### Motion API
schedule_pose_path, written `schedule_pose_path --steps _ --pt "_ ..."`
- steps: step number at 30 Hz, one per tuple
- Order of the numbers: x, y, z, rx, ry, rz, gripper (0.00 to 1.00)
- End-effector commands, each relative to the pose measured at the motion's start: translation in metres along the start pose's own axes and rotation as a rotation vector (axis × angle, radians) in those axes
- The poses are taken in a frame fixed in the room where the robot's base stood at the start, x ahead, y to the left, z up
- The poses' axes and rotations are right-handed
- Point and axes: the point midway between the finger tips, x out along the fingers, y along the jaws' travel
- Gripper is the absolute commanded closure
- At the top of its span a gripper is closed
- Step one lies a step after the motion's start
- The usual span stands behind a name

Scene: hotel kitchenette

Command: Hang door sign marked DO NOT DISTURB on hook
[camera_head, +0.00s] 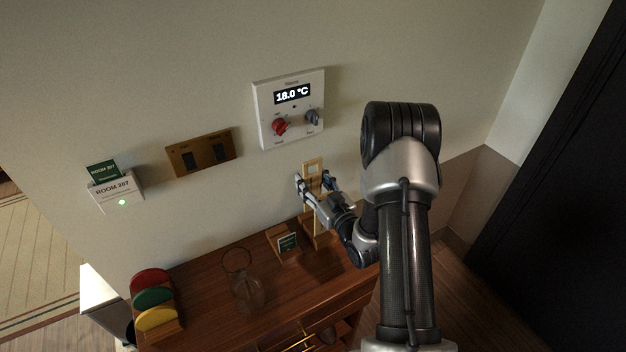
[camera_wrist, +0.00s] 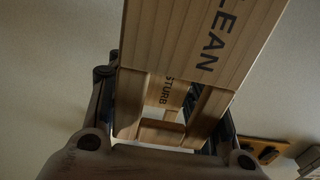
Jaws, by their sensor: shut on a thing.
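My gripper (camera_head: 314,181) is shut on a pale wooden door sign (camera_head: 312,167), upright in front of the wall below the thermostat. In the wrist view, a large wooden panel (camera_wrist: 197,40) lettered "LEAN" fills the upper middle. A smaller wooden surface lettered "STURB" (camera_wrist: 167,92) shows lower down, between my fingers (camera_wrist: 172,125). I cannot tell whether both letterings belong to one piece, or which one my fingers grip. The hook cannot be made out in either view.
The thermostat (camera_head: 290,107) is just above my gripper. A brass switch plate (camera_head: 201,152) and a room card holder (camera_head: 118,193) are further left. The wooden cabinet (camera_head: 205,275) below holds a glass jug (camera_head: 246,292), coloured discs (camera_head: 153,300) and a small card stand (camera_head: 287,243).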

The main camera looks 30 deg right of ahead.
Motion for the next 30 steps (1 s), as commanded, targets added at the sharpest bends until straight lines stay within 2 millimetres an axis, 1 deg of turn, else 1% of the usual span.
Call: schedule_pose_path --steps 1,6,30 --pt "0.0 0.0 0.004 0.0 0.0 0.0 0.77" --pt "0.0 0.0 0.015 0.0 -0.001 0.0 0.77" --pt "0.0 0.0 0.061 0.0 0.0 0.0 0.77"
